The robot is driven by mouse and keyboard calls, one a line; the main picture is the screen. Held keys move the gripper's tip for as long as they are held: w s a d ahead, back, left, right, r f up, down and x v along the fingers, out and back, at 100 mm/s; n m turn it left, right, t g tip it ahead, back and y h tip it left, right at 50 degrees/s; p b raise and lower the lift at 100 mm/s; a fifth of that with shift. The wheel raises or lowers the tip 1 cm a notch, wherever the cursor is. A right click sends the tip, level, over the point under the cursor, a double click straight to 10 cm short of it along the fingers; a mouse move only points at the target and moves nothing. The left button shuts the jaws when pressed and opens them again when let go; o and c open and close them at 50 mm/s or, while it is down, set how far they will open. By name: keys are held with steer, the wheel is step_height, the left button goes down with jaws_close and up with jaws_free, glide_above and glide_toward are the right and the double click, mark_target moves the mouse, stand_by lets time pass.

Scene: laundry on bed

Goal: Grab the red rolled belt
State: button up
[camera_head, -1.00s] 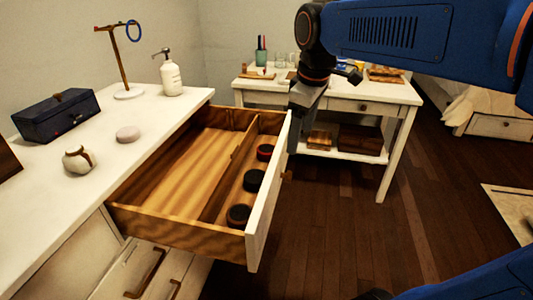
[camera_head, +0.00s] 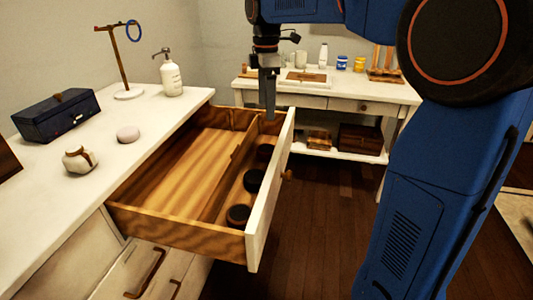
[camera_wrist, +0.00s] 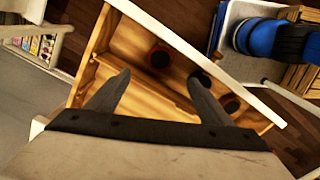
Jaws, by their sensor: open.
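The drawer's narrow right compartment holds three dark rolled belts in a row. The farthest is the red rolled belt (camera_head: 264,152), which looks dark in the head view and shows a red rim in the wrist view (camera_wrist: 160,57). My gripper (camera_head: 269,113) points down above the far end of this compartment, apart from the belt. In the wrist view my gripper (camera_wrist: 158,76) is open and empty, and the red belt lies just beyond the gap between its fingers.
The other belts, middle (camera_head: 253,180) and near (camera_head: 238,215), lie closer to the drawer's near wall. The drawer (camera_head: 180,229) is open, with a divider and an empty wide left compartment. A dresser top with a soap bottle (camera_head: 171,75) stands left; a white table (camera_head: 315,101) stands behind.

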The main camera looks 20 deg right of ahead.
mark_target(266, 148)
step_height(266, 148, down, 15)
steer(key=shift+s+r, duration=0.1)
steer(key=shift+s, duration=0.05)
stand_by(0.5)
steer(key=c, duration=1.2)
